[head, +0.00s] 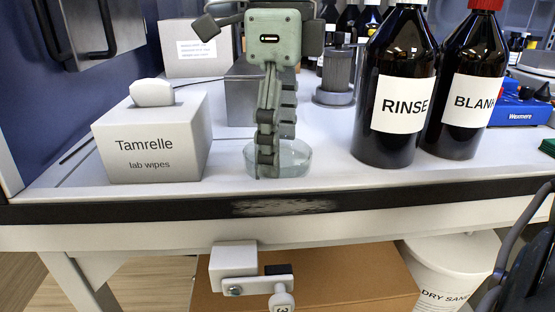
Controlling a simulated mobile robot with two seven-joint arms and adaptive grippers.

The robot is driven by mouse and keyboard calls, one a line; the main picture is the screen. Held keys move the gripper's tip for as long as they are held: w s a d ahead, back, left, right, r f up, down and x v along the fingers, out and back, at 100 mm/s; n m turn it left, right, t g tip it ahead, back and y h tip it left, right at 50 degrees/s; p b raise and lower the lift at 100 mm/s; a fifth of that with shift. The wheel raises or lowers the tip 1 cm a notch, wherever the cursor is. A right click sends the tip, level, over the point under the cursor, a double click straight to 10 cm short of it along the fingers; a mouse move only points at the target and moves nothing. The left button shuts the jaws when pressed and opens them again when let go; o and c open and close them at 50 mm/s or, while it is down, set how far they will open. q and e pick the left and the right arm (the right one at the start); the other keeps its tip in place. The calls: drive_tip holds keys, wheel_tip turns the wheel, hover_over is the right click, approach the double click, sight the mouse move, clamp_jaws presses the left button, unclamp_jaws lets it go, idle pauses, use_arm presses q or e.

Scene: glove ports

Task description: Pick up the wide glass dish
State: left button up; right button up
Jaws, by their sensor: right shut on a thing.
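The wide glass dish (296,160) is low, round and clear, and sits near the front edge of the white bench. My right gripper (268,158) reaches down to it from above, with its grey-green fingers nearly together at the dish's left and middle part. It is shut on the dish's wall; the fingers hide part of the rim. The dish appears level and at bench height; I cannot tell whether it touches the bench. My left gripper is not in view.
A Tamrelle lab wipes box (150,140) stands left of the dish. Brown RINSE (395,85) and BLANK (473,85) bottles stand to the right. A grey metal cylinder (338,75) and a grey box (240,95) are behind. The bench's dark front edge (130,212) is close.

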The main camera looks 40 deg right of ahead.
drive_tip(key=shift+c, duration=1.2)
drive_tip(key=shift+r, duration=0.15)
